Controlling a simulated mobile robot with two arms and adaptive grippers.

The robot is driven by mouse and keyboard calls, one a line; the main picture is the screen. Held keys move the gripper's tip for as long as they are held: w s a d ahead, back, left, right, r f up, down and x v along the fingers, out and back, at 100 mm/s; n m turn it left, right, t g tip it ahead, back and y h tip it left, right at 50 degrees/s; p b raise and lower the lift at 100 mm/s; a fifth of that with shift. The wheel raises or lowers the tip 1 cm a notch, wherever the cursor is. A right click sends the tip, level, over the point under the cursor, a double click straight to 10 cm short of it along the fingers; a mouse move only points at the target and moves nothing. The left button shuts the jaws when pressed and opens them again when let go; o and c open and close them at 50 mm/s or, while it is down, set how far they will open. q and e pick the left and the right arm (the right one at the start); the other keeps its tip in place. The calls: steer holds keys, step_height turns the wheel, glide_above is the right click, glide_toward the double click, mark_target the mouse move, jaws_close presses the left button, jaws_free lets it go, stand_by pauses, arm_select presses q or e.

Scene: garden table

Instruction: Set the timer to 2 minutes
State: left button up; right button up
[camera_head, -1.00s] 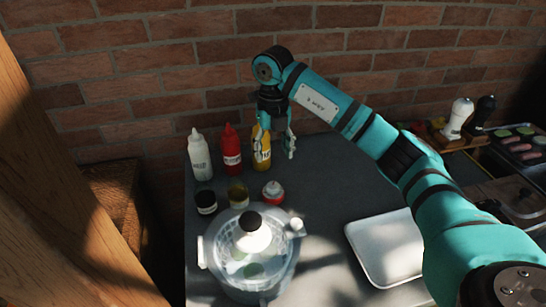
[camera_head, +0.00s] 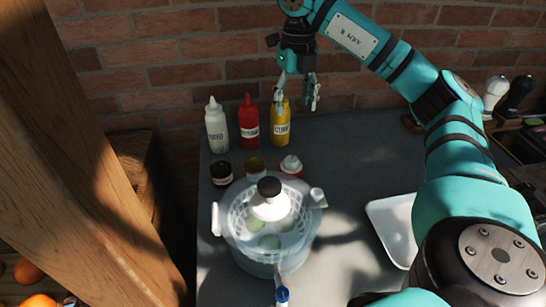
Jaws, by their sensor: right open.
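A small round red-and-white object (camera_head: 291,167), which looks like the timer, stands on the dark table just behind the salad spinner. Its markings are too small to read. My right gripper (camera_head: 297,97) is open and empty, its fingers pointing down. In the picture it overlaps the top of the yellow bottle, above and behind the timer. I cannot tell how far it is from the bottle. My left gripper is not in view.
White (camera_head: 216,128), red (camera_head: 249,122) and yellow (camera_head: 280,128) squeeze bottles stand along the brick wall. Two small jars (camera_head: 221,172) (camera_head: 255,167) sit left of the timer. The clear salad spinner (camera_head: 268,240) stands in front. A white tray (camera_head: 392,225) lies right. The table right of the timer is clear.

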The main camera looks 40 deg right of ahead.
steer(key=b, duration=0.4)
glide_above(292, 159)
step_height(292, 159, down, 9)
steer(key=shift+r, duration=0.15)
step_height(292, 159, down, 7)
steer(key=shift+f, duration=0.1)
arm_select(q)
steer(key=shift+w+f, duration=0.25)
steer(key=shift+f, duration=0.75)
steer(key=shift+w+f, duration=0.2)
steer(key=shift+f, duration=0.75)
arm_select(e)
steer(key=shift+f, duration=0.65)
steer(key=shift+c, duration=0.4)
steer(key=c, duration=1.1)
steer(key=shift+o, duration=0.2)
steer(key=shift+m+p, duration=0.4)
steer(key=shift+m, duration=0.4)
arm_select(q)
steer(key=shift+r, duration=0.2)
arm_select(e)
steer(key=o, duration=1.1)
